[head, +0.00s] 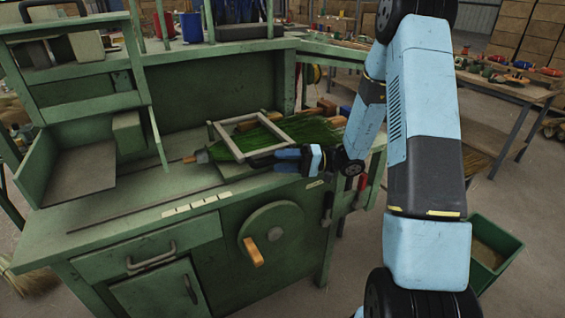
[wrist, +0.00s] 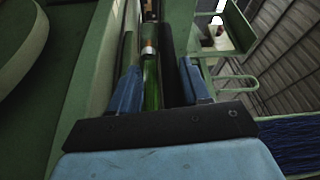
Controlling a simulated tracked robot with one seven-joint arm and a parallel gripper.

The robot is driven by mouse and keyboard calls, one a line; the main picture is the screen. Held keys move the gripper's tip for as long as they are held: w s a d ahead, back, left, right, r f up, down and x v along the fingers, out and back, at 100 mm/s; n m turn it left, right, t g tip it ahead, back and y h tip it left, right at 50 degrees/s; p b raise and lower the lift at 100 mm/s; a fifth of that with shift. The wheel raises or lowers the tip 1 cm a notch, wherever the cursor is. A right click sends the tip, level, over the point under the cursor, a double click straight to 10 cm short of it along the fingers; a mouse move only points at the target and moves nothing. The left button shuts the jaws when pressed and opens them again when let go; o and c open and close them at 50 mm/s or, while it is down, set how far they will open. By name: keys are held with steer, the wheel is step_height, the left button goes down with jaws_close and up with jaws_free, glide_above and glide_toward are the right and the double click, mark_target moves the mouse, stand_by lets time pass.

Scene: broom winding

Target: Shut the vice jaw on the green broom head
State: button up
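The green broom head (head: 311,132) lies on the green bench in the head view, bristles fanning to the right and a narrow bound neck (head: 203,157) at the left. A pale rectangular frame (head: 220,141) surrounds its middle; I cannot tell if this is the vice jaw. My gripper (head: 268,159) is low at the front edge of the broom, pointing left. In the wrist view my gripper's blue fingers (wrist: 159,84) stand apart. A green strip (wrist: 151,88) with a pale band and a dark bar (wrist: 177,60) show between or beyond them. Contact is unclear.
A round wheel with an orange handle (head: 254,252) is on the bench front. Shelves (head: 75,80) stand at the left and blue and red containers (head: 191,27) above. Wooden blocks lie behind the bristles. The front left benchtop (head: 95,228) is mostly clear.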

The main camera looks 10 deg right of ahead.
steer(key=d, duration=1.4)
steer(key=shift+s+f, duration=0.25)
steer(key=shift+f, duration=0.2)
steer(key=shift+a, duration=0.15)
steer(key=a, duration=0.9)
steer(key=a+r, duration=0.1)
steer(key=a, duration=0.3)
steer(key=shift+w+a, duration=0.35)
